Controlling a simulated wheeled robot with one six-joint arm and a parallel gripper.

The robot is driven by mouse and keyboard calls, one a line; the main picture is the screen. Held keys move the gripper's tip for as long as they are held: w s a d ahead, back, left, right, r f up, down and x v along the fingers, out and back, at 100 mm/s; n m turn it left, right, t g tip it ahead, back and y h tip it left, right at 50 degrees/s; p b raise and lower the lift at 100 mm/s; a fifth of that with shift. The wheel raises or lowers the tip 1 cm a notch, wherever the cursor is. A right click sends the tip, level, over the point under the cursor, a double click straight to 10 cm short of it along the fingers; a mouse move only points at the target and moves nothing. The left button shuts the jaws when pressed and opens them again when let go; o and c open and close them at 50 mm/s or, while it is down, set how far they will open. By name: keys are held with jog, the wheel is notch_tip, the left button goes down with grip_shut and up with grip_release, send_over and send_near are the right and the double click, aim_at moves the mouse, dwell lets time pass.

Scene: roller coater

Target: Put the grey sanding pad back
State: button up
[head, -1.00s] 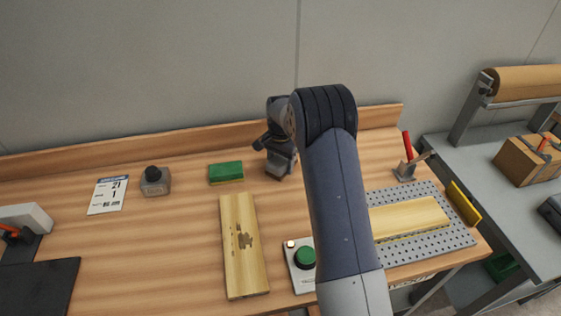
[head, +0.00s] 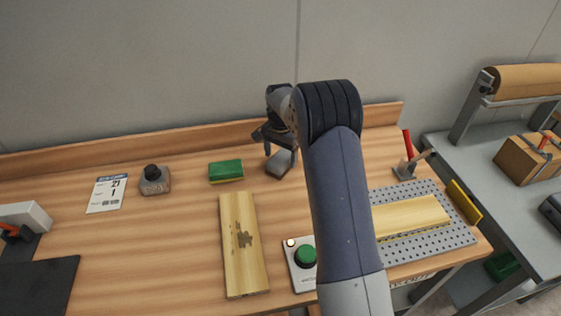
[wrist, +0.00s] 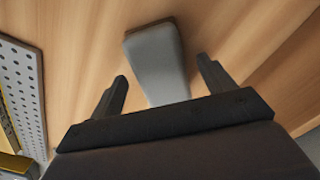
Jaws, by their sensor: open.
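The grey sanding pad (head: 281,163) lies on the wooden bench near the back, beside the green sponge. In the wrist view the pad (wrist: 157,62) is a grey block with a thin brown layer along its far edge. My gripper (head: 272,147) is above the pad in the head view. In the wrist view my gripper (wrist: 162,72) has its two fingers spread apart, one on either side of the pad's near part, with nothing held. The pad's near end is hidden behind the gripper body.
A stained board (head: 242,245) and a green-button box (head: 304,262) lie nearer. A perforated plate (head: 455,235) with a yellow board is at right. My arm hides part of the bench.

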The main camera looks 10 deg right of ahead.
aim_at(280, 158)
notch_tip(280, 158, up, 9)
jog(key=shift+r+b, duration=0.15)
jog(key=shift+b, duration=0.3)
dwell(1.8)
